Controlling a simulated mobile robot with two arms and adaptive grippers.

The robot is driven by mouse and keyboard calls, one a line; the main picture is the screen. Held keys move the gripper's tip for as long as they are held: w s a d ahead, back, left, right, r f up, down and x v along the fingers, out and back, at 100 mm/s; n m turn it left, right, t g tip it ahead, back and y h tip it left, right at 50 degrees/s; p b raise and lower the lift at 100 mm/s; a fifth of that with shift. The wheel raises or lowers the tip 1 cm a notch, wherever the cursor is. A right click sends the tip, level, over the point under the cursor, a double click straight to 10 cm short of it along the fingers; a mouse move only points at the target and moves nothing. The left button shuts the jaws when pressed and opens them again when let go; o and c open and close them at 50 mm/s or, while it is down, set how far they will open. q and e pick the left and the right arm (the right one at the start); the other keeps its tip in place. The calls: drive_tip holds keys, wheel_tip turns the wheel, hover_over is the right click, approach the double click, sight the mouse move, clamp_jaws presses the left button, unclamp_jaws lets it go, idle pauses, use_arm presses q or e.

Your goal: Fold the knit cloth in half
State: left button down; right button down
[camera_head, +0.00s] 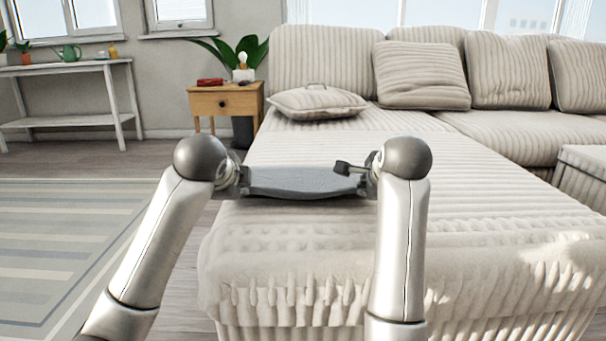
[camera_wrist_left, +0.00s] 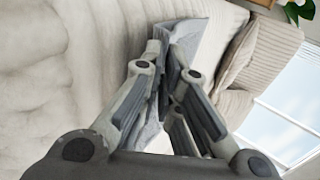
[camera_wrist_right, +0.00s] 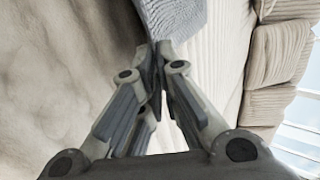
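The grey-blue knit cloth (camera_head: 303,183) spans between my two grippers over the near part of the striped sofa, its near edge sagging a little. It also shows in the left wrist view (camera_wrist_left: 187,35) and the right wrist view (camera_wrist_right: 172,17). My left gripper (camera_head: 243,182) is at the cloth's left end, its fingers close together with fabric between them. My right gripper (camera_head: 359,180) is at the right end, its fingertips pinched together at the cloth's edge. The cloth's underside and the exact pinched parts are hidden.
The ribbed beige sofa seat (camera_head: 480,230) lies under and around the cloth, with clear room to the right. A loose cushion (camera_head: 317,102) lies further back. A wooden side table (camera_head: 225,103) stands behind at left, and a striped rug (camera_head: 60,245) covers the floor.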

use_arm(q)
drive_tip(key=c, duration=1.4)
unclamp_jaws()
use_arm(e)
drive_tip(key=c, duration=1.4)
unclamp_jaws()
use_arm(q)
drive_tip(key=shift+o, duration=0.2)
use_arm(e)
drive_tip(key=shift+o, duration=0.2)
drive_tip(key=shift+r, duration=0.1)
